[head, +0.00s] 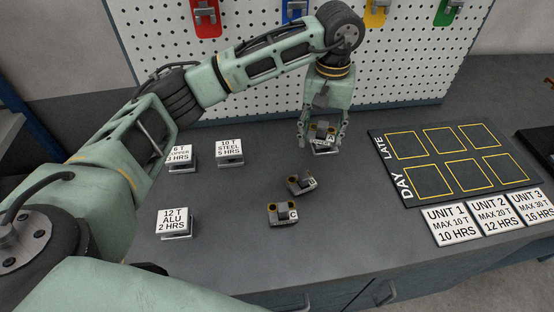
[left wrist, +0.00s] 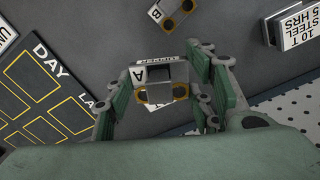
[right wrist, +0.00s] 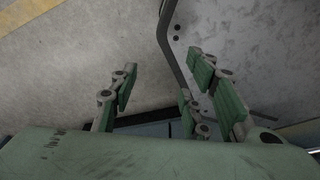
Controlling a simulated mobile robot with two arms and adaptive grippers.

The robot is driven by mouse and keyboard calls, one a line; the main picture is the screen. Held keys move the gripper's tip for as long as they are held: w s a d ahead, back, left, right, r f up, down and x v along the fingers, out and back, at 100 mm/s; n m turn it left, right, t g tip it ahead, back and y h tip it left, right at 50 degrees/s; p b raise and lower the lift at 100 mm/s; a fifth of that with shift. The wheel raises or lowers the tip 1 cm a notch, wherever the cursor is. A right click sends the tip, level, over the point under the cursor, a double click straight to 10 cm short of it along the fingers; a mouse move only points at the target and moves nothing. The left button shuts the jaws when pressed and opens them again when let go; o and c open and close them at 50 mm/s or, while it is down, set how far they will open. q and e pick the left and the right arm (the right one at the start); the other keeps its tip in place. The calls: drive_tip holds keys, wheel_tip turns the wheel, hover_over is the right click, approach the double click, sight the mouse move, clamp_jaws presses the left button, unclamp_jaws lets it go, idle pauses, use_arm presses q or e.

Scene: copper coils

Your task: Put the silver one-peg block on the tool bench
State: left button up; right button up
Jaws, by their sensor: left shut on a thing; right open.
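My left gripper (head: 322,138) is shut on the grey block marked A (left wrist: 162,72), which has brass-coloured round ends. The block is low over the bench (head: 245,262), and a white card (head: 326,151) shows just below it. Whether block and card touch is unclear. Block B (head: 300,184) and block C (head: 283,213), both dark grey with brass-coloured rings, rest on the bench nearer me. Block B also shows in the left wrist view (left wrist: 175,12). I cannot tell which block is the silver one-peg one. My right gripper (right wrist: 160,68) is open and empty.
Cards stand at left: 6 T (head: 179,155), 10 T steel (head: 229,150), 12 T alu. (head: 173,221). A dark DAY/LATE board (head: 414,156) with yellow squares lies at right, unit cards (head: 452,224) before it. The pegboard (head: 245,62) stands behind. The bench's front middle is clear.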

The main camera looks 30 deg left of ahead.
use_arm(q)
drive_tip(key=a+f+p, duration=0.1)
drive_tip(key=a+f, duration=0.1)
drive_tip(key=a, duration=0.2)
drive_tip(key=p, duration=0.2)
hover_over(278, 156)
drive_tip(key=f, duration=0.3)
drive_tip(key=shift+d+f, duration=0.3)
drive_tip(key=shift+f, duration=0.05)
drive_tip(key=shift+a+f, duration=0.3)
drive_tip(key=shift+a, duration=0.05)
drive_tip(key=shift+f, duration=0.35)
wheel_tip(278, 156, down, 3)
drive_tip(key=shift+f+p, duration=0.1)
drive_tip(key=shift+p, duration=0.55)
drive_tip(key=shift+f+b, duration=0.2)
drive_tip(key=shift+b, duration=0.1)
drive_tip(key=o, duration=1.4)
drive_tip(key=shift+c, duration=0.2)
drive_tip(key=shift+o, duration=0.5)
use_arm(e)
drive_tip(key=s+r, duration=0.3)
drive_tip(key=r, duration=0.1)
drive_tip(key=shift+s+d, duration=0.25)
drive_tip(key=shift+d, duration=0.05)
drive_tip(key=shift+w+d, duration=0.1)
drive_tip(key=shift+d, duration=0.05)
